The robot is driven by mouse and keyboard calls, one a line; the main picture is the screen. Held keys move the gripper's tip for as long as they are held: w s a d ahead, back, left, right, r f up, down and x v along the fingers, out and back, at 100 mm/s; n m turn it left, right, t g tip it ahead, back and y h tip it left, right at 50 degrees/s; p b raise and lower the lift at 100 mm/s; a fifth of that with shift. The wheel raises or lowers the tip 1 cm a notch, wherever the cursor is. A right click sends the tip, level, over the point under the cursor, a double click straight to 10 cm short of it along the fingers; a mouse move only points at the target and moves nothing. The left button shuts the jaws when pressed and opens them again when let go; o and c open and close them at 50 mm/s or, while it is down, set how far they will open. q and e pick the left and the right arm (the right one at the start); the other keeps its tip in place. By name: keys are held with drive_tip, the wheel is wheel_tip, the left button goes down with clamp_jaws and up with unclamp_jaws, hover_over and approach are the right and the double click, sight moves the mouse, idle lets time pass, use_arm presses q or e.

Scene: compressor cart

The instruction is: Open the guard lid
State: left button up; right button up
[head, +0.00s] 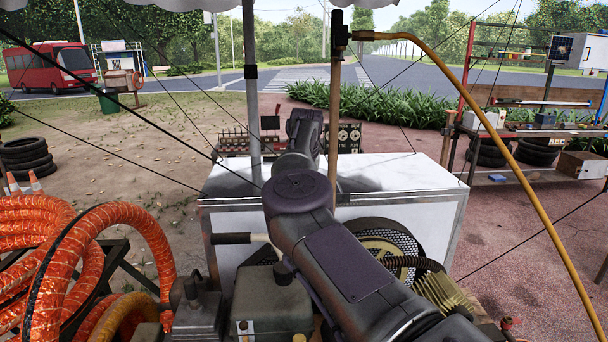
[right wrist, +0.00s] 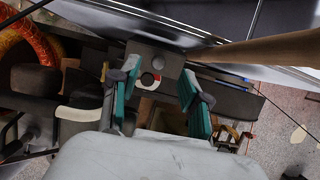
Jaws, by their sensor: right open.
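A round black mesh guard (head: 408,246) covers a cream wheel on the compressor, partly hidden behind my right arm in the head view. I cannot tell for sure which part is its lid, or whether it is closed. My right gripper (right wrist: 158,95) shows its two teal-padded fingers spread apart in the right wrist view. Nothing is held between them. Beyond the fingertips is a grey plate (right wrist: 145,58) with a round red and white mark; I cannot tell if they touch. My left gripper is out of view.
A white-topped table (head: 405,174) stands behind the compressor. A wooden post (head: 334,110) rises there, with a yellow hose (head: 480,107) arching right. Thick orange hoses (head: 65,250) are coiled at the left. A grey box (head: 270,305) sits in front. Thin dark lines cross the scene.

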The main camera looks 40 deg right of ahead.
drive_tip(key=v, duration=0.5)
drive_tip(key=shift+s+r, duration=0.1)
drive_tip(key=shift+r, duration=0.05)
idle(0.4)
